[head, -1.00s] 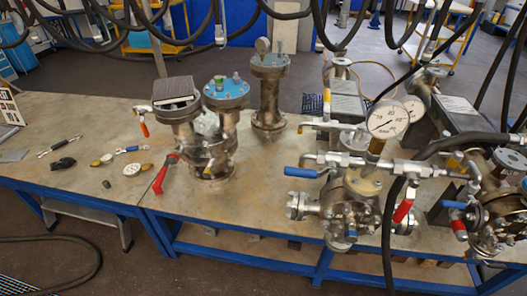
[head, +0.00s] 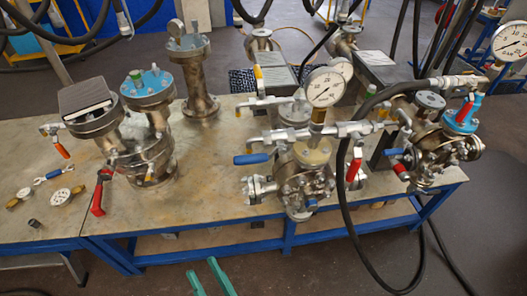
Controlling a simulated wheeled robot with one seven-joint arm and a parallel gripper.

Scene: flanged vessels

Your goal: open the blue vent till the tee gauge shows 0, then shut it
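The blue vent handle (head: 251,159) sticks out to the left from the pipework of the middle flanged vessel (head: 306,185), roughly level. A round white gauge (head: 327,87) stands upright on the brass stem above that pipework. Its needle is too small to read surely. A second white gauge (head: 510,41) stands on the right vessel, partly cut by the picture edge. Two teal fingers, which look like my gripper (head: 201,266), show at the bottom edge in front of the bench. They are apart, with nothing visible between them, well below and left of the blue handle.
A red lever (head: 354,164) hangs just right of the middle vessel. Another red lever (head: 100,192) hangs on the left vessel (head: 148,160). A black hose (head: 348,215) loops down past the bench front. The bench top (head: 205,215) is clear between the left and middle vessels.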

